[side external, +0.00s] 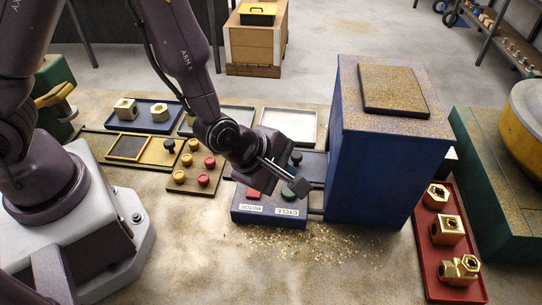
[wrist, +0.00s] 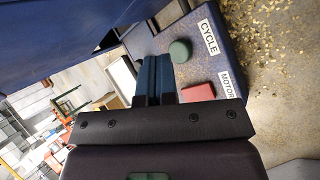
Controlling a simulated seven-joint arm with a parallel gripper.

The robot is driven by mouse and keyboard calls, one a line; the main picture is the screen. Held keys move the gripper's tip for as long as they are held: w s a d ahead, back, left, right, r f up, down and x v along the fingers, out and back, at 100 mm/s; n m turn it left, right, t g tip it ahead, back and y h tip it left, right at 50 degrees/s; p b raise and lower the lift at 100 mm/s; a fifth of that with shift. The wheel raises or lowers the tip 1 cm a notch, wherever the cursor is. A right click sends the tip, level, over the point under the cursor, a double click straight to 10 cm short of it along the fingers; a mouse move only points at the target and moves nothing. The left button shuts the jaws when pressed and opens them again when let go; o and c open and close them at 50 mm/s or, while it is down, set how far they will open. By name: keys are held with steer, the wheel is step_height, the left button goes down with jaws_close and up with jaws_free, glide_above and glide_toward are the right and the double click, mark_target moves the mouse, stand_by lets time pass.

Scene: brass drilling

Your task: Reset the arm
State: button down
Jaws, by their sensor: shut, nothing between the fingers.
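My gripper (side external: 299,187) is over the blue control box in the side view, at the end of my bent-down arm. Its two fingers are together and empty in the wrist view (wrist: 152,72). The control box (side external: 268,220) carries a green button (side external: 288,194) labelled CYCLE and a red button (side external: 253,192) labelled MOTOR. In the wrist view the green button (wrist: 180,51) and red button (wrist: 198,92) lie just right of the fingers. The fingers appear close to the green button; I cannot tell whether they touch it.
A tall blue cabinet (side external: 375,165) stands right of the control box. A red tray (side external: 441,280) with brass fittings is at the right. A blue tray (side external: 150,122) with brass nuts and a board with red and yellow knobs (side external: 182,187) are at left. Brass chips (side external: 320,245) litter the front.

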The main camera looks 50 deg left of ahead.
steer(key=s+m+g, duration=0.1)
steer(key=m, duration=0.1)
steer(key=s+m+g, duration=0.1)
steer(key=m, duration=0.1)
steer(key=s+r+m, duration=0.1)
steer(key=m, duration=0.2)
steer(key=shift+s+a+g+h, duration=0.15)
steer(key=shift+g+h, duration=0.15)
steer(key=shift+g, duration=0.1)
steer(key=s+a+r+m, duration=0.3)
steer(key=a+r+m, duration=0.1)
steer(key=r, duration=0.4)
steer(key=s+a+r+m+y, duration=0.1)
steer(key=s+a+r+m, duration=0.3)
steer(key=a+r+m, duration=0.1)
steer(key=s+a+r+m+t+y, duration=0.1)
steer(key=s+a+r+m, duration=0.3)
steer(key=r, duration=0.6)
steer(key=a+m, duration=0.1)
steer(key=a, duration=0.1)
steer(key=shift+s+a+r, duration=0.15)
steer(key=shift+a+r, duration=0.15)
steer(key=shift+a, duration=0.1)
